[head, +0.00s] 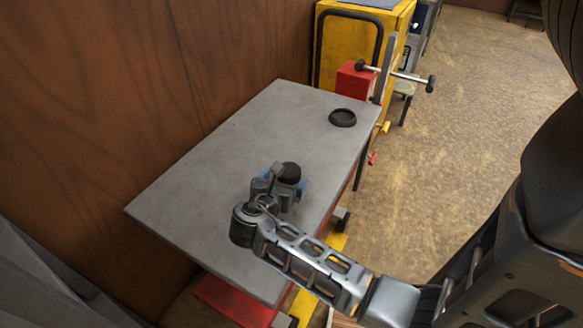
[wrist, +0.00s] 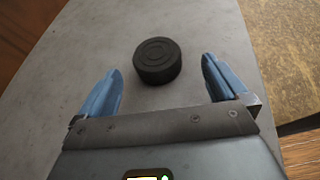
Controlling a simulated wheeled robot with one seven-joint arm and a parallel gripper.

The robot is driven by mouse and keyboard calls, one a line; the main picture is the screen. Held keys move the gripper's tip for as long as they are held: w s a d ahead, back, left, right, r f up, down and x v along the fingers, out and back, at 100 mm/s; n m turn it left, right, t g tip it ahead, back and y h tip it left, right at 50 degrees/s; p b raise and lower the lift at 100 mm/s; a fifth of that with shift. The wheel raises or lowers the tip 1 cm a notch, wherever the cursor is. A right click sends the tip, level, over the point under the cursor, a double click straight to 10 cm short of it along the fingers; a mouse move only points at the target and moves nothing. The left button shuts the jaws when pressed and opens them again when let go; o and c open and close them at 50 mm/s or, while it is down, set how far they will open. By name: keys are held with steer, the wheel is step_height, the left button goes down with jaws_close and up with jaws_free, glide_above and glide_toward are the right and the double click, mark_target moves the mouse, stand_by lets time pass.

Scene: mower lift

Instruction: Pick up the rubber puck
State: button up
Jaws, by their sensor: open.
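The rubber puck (wrist: 157,60) is a short black cylinder with a ring marked on its top. It lies flat on the grey table top (head: 210,160). In the head view the puck (head: 290,172) shows just beyond my gripper, which partly hides it. My gripper (head: 286,181) is open, with its blue fingers low over the table. In the wrist view the puck is ahead of my gripper (wrist: 161,66), between the lines of the two fingers, with a gap on each side. I cannot tell whether the fingertips touch the table.
A black shallow round dish (head: 342,118) lies near the table's far right corner. Beyond that stand a red block (head: 355,82) with a bar handle and a yellow cabinet (head: 345,45). A brown wooden wall (head: 120,100) runs along the left. The table is otherwise clear.

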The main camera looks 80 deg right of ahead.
mark_target(287, 173)
steer(key=x, duration=0.6)
steer(key=shift+w+d, duration=0.2)
steer(key=shift+d, duration=0.2)
steer(key=shift+c, duration=0.2)
steer(key=c, duration=1.1)
